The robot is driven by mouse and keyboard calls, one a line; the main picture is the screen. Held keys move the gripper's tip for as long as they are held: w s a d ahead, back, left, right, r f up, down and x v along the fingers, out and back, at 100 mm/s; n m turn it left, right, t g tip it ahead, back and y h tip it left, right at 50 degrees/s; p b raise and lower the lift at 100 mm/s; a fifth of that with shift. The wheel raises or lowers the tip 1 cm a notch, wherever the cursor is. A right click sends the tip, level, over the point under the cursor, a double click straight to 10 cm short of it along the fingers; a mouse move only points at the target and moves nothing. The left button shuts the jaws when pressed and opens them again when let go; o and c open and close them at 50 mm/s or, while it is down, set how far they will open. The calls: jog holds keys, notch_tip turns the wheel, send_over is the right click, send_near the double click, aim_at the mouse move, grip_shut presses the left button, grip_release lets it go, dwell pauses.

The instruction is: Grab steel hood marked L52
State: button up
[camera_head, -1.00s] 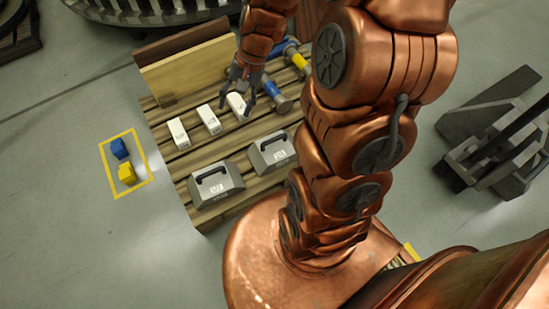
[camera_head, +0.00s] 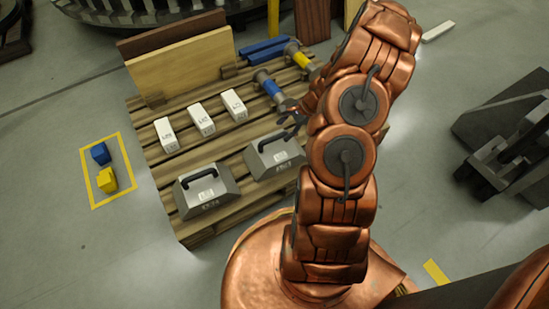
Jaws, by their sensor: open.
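Two grey steel hoods with sloped sides and black top handles sit on the wooden pallet. The left hood (camera_head: 207,199) is nearer the pallet's front left corner. The right hood (camera_head: 278,160) is further back, close to my arm. Each has a small white label, too small to read, so I cannot tell which one is L52. My gripper (camera_head: 284,126) is open and empty, just above and behind the right hood, near the right end of its handle. I cannot tell whether it touches the handle.
Several white blocks (camera_head: 201,119) stand in a row behind the hoods on the pallet (camera_head: 166,196). Blue and yellow tools (camera_head: 270,86) lie further right, with boards (camera_head: 185,66) at the back. A yellow floor square (camera_head: 91,180) holds blue and yellow pieces.

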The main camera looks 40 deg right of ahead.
aim_at(276, 137)
jog(key=shift+f, duration=0.55)
jog(key=shift+b+x, duration=0.5)
jog(key=shift+x, duration=0.55)
jog(key=shift+w+a+b+x, duration=0.15)
jog(key=shift+b+x, duration=0.55)
jog(key=shift+x, duration=0.55)
jog(key=shift+w+a+b+x, duration=0.1)
jog(key=shift+b+x, duration=0.6)
jog(key=shift+x, duration=0.6)
jog(key=shift+r, duration=0.25)
jog(key=shift+c, duration=0.2)
grip_shut()
